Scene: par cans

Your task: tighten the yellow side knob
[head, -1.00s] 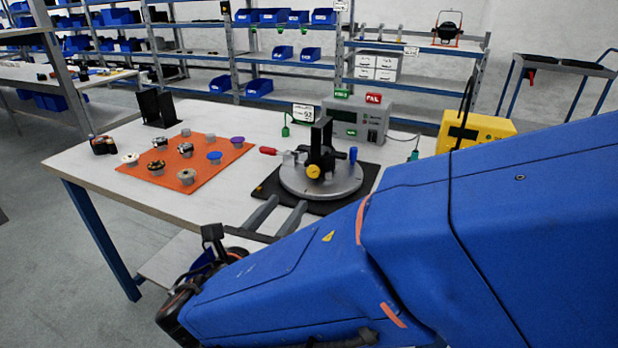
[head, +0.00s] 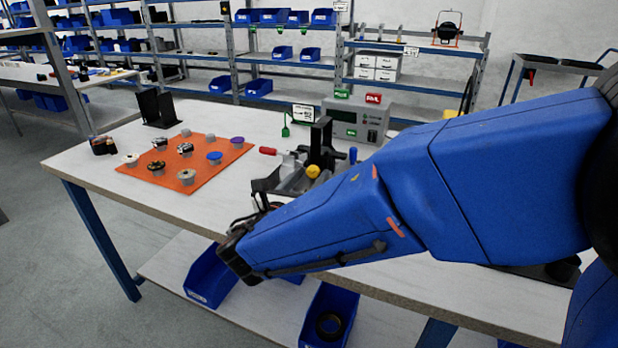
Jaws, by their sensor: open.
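The yellow side knob (head: 313,171) shows low on the front of a black upright clamp fixture (head: 322,142) on the table. A blue knob (head: 352,154) and a red-handled lever (head: 268,151) stand at its right and left. My gripper (head: 282,180) is open, just left of and in front of the yellow knob in the picture. I see nothing between its fingers and cannot tell whether it touches the fixture. My blue arm hides most of the round plate and black mat under the fixture.
An orange mat (head: 200,178) with several small knobs and caps lies left of the gripper. A grey tester box (head: 357,120) with green and red signs stands behind the fixture. A black bracket (head: 157,108) stands at the back left. Blue bins (head: 212,277) sit on the lower shelf.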

